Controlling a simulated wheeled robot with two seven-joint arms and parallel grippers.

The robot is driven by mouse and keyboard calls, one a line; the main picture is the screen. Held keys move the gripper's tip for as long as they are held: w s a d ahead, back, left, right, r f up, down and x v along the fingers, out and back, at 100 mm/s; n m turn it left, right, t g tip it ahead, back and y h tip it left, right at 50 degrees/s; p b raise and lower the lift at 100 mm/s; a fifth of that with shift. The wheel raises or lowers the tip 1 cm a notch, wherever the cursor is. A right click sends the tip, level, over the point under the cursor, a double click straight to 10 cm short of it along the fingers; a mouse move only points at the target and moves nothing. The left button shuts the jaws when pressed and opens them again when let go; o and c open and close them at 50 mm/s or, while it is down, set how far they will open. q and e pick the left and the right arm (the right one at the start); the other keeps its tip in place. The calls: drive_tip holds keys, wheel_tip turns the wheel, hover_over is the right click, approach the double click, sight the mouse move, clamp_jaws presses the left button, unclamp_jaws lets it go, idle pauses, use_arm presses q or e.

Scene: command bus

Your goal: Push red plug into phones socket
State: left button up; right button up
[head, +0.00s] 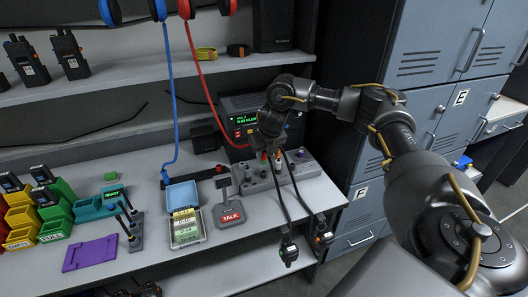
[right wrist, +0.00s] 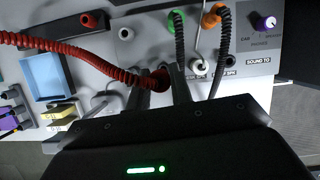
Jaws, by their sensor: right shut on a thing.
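My right gripper (head: 262,142) is low over the grey socket panel (head: 300,166) on the desk. In the right wrist view its two fingers (right wrist: 160,88) are closed on the red plug (right wrist: 159,78), which is mostly hidden between them. The plug's red coiled cord (right wrist: 75,52) runs off to the left. The panel (right wrist: 215,42) shows several sockets. My left gripper is not in view.
A green plug (right wrist: 176,22) and an orange plug (right wrist: 212,17) with black cords stand close by on the panel. The black radio unit (head: 246,118) is behind. A blue card box (head: 185,205) and the TALK pedestal (head: 228,213) stand to the left.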

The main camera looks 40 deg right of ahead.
sight(264, 158)
wheel_tip(264, 158, down, 3)
drive_tip(key=shift+f+b, duration=0.1)
drive_tip(key=shift+b, duration=1)
drive_tip(key=shift+f, duration=0.5)
drive_tip(key=shift+w+r, duration=0.1)
drive_tip(key=shift+r, duration=0.05)
drive_tip(key=shift+p, duration=0.35)
drive_tip(key=shift+f+b, duration=0.35)
drive_tip(key=shift+f, duration=0.95)
idle(1.3)
drive_tip(key=o, duration=0.9)
drive_tip(key=shift+r, duration=0.15)
